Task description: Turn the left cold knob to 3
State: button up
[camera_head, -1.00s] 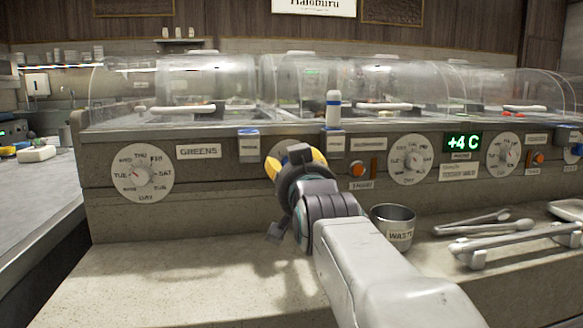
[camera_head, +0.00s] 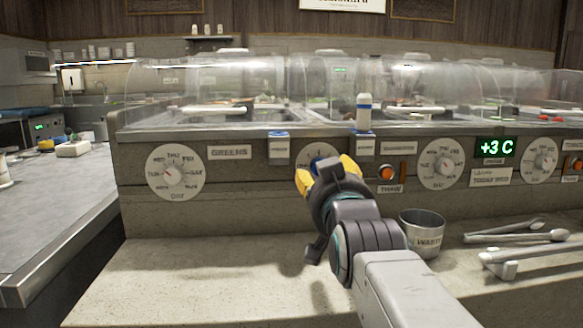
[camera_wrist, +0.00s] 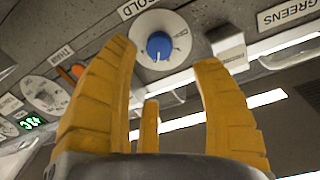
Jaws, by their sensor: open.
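The cold knob (camera_wrist: 159,46) is a blue knob on a round white dial plate, under a label ending in "OLD" in the wrist view. A small white mark shows on its lower side; the number it points at is too small to read. My yellow fingers are open on either side of the knob's line. In the wrist view my gripper (camera_wrist: 162,58) has the knob between its fingertips in the picture, apparently a little beyond them. The green display (camera_head: 496,147) reads +3 C.
Day dials (camera_head: 175,172) and an orange button (camera_head: 386,173) sit on the same panel. A bottle (camera_head: 364,112) stands on the ledge above. A steel waste cup (camera_head: 422,232) and tongs (camera_head: 520,251) are on the counter at right. The counter's left front (camera_head: 190,285) is clear.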

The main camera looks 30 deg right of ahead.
jog(key=w+d+n+p, duration=0.1)
jog(key=w+d+n, duration=0.2)
jog(key=w, duration=0.3)
jog(key=shift+w+d, duration=0.2)
jog(key=shift+d, duration=0.1)
dwell(0.3)
jog(key=shift+f, duration=0.1)
jog(key=shift+c, duration=0.4)
grip_shut()
jog(key=m+b, duration=0.2)
jog(key=b, duration=0.1)
jog(key=shift+f+m, duration=0.1)
jog(key=shift+m, duration=0.3)
